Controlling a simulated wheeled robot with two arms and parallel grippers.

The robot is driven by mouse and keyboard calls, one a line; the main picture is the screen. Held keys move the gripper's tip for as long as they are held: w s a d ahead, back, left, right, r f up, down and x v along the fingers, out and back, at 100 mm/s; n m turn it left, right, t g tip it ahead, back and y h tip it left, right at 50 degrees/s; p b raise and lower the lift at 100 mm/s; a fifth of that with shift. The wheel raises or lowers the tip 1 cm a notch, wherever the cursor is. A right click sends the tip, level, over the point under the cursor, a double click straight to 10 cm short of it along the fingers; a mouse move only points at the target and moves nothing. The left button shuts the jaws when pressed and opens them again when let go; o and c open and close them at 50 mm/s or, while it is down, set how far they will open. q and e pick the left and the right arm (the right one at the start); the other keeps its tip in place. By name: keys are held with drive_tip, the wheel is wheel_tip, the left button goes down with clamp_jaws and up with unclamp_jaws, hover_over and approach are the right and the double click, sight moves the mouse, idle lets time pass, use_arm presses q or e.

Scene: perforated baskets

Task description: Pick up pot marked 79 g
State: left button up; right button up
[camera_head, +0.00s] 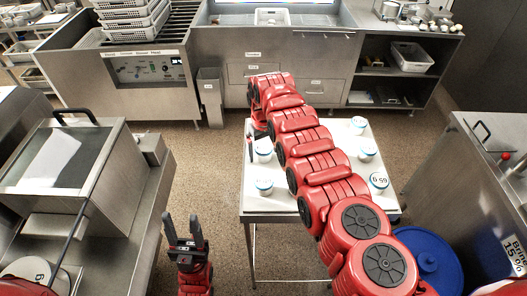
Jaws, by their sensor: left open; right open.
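Several small white pots with blue rims stand on the white table (285,210). Two are on its left side, one near the middle (264,154) and one nearer the front (264,187). On the right side are a back pot (358,126), a middle pot (367,150) and a front pot (379,182). The front right pot's dark marking is upside down and looks like 59 g. I cannot make out a 79 g marking. My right gripper (251,146) points down at the table's left edge, beside the middle left pot, partly hidden. My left gripper (185,230) is open and empty, left of the table.
My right arm crosses over the table and hides its middle. A blue round lidded bin (428,258) stands at the table's front right. Steel counters stand left (75,165) and right (480,190). White perforated baskets (130,20) are stacked at the back left.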

drive_tip(key=shift+r, duration=0.1)
drive_tip(key=c, duration=1.4)
drive_tip(key=shift+o, duration=0.2)
